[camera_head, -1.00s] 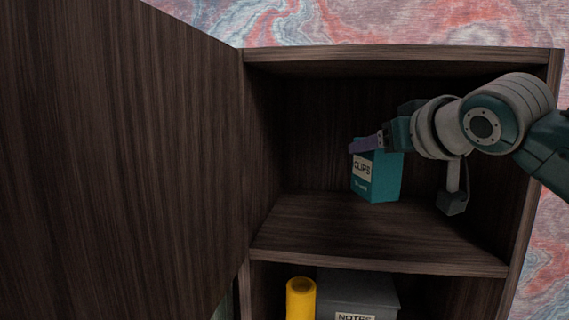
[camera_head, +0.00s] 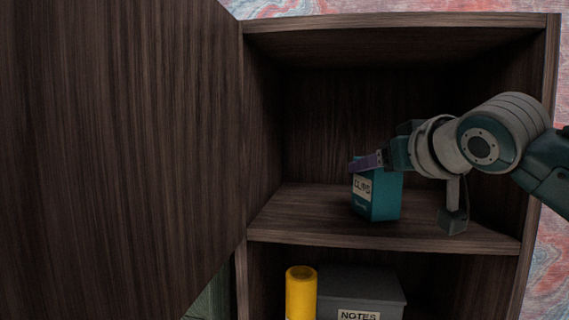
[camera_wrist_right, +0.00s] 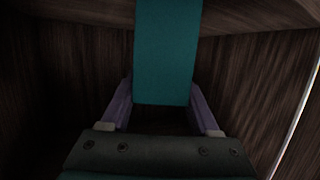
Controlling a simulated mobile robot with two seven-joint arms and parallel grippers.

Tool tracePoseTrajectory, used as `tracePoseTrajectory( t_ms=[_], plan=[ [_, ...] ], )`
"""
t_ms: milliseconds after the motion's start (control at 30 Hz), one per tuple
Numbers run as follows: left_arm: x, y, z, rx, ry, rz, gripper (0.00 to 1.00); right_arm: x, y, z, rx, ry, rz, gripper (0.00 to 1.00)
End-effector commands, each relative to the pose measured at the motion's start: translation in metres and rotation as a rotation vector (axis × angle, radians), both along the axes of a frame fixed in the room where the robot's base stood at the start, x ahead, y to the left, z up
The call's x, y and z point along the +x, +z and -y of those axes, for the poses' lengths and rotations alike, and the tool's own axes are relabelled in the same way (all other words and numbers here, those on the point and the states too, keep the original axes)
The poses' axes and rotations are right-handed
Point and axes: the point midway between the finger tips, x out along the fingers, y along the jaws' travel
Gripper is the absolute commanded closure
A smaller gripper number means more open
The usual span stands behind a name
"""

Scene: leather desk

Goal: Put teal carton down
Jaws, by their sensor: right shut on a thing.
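The teal carton (camera_head: 376,204), labelled "CLIPS", is upright in the upper compartment of the dark wooden cabinet. My right gripper (camera_head: 366,162) reaches in from the right and is shut on the carton's upper part. In the right wrist view, the carton (camera_wrist_right: 167,52) sits between the two purple fingers of the gripper (camera_wrist_right: 163,88). The carton's base is at or just above the shelf (camera_head: 310,218); I cannot tell whether it touches. My left gripper is not in view.
A large dark wooden panel (camera_head: 110,150) fills the left side. The cabinet's right wall (camera_head: 535,120) is close to my right arm. The shelf is bare left of the carton. Below stand a yellow cylinder (camera_head: 300,292) and a grey box (camera_head: 362,285) labelled "NOTES".

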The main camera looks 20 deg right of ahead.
Motion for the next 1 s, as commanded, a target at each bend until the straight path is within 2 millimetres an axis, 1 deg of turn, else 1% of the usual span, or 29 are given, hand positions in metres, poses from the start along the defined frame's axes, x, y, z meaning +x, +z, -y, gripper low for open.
tracePoseTrajectory(
  t_ms=[267,833,867,1000],
  plan=[
    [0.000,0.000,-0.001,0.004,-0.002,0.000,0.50,0.000,0.000,0.000,0.000,0.000,0.001,1.00],
    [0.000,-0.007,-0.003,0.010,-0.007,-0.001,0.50,0.000,-0.011,0.000,0.000,0.000,0.001,1.00],
    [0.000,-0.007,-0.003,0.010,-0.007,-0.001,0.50,0.000,-0.010,0.000,0.000,0.000,0.001,0.35],
    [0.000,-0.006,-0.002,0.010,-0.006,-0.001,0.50,0.000,-0.010,0.000,0.000,0.000,0.001,0.19]
  ],
)
